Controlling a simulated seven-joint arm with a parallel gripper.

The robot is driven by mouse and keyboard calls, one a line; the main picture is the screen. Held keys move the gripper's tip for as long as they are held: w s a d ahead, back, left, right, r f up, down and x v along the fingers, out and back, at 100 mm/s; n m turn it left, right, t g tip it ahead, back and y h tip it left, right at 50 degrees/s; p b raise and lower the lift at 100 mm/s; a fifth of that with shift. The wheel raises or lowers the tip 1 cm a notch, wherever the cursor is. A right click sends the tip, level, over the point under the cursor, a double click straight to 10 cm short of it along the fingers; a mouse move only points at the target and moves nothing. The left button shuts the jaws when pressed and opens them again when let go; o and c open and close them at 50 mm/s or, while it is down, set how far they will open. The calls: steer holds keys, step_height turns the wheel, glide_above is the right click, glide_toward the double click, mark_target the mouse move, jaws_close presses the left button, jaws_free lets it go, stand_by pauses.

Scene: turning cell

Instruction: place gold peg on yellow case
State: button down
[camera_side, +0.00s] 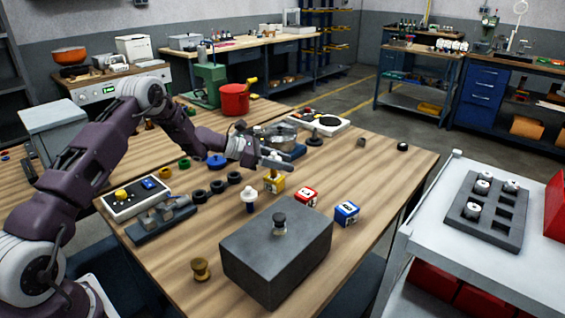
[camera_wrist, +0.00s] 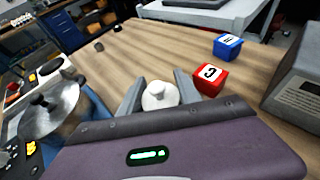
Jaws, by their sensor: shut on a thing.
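My gripper (camera_side: 274,164) is shut on a pale, whitish peg (camera_wrist: 159,96), which shows between the fingers in the wrist view. In the side view the fingers are directly over the yellow case (camera_side: 273,184). The peg's lower part is at the case's top, and I cannot tell whether it touches. My gripper hides the yellow case in the wrist view. A gold peg (camera_side: 200,269) stands upright on the table at the front left, well apart from my gripper.
A white peg (camera_side: 249,199) stands near the yellow case. A red case (camera_side: 306,197) and blue case (camera_side: 347,213) stand to the right. A grey box (camera_side: 268,255) with a dark peg (camera_side: 280,221) is in front. A metal pot (camera_wrist: 50,108) is left in the wrist view.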

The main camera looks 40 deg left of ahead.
steer(key=shift+f, duration=0.1)
steer(key=c, duration=0.8)
jaws_free()
steer(key=shift+c, duration=0.2)
